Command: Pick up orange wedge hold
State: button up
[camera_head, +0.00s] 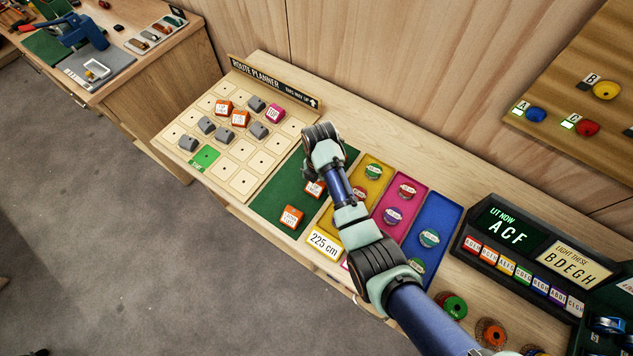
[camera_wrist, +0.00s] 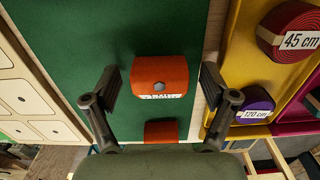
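Two orange holds lie on the green mat. One orange hold with a grey bolt spot and a white label (camera_wrist: 160,76) sits between my open fingers in the wrist view; its label is too small to read surely. The other orange hold (camera_wrist: 161,132) is nearer the bottom of that view, partly covered by my gripper's body. In the head view they show as a hold beside my arm (camera_head: 315,188) and a hold nearer the front edge (camera_head: 291,216). My gripper (camera_wrist: 161,88) is open and empty, pointing down above the mat; it touches no hold that I can see.
The route planner board (camera_head: 242,182) with orange, grey and pink holds stands to the left. Yellow (camera_head: 372,193), magenta (camera_head: 412,205) and blue (camera_head: 436,215) trays with rolled tapes lie to the right. A dark "LIT NOW" panel (camera_head: 508,226) stands further right.

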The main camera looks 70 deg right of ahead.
jog(key=c, duration=1.1)
jog(key=shift+c, duration=0.2)
notch_tip(320, 180, up, 20)
jog(key=p, duration=1.1)
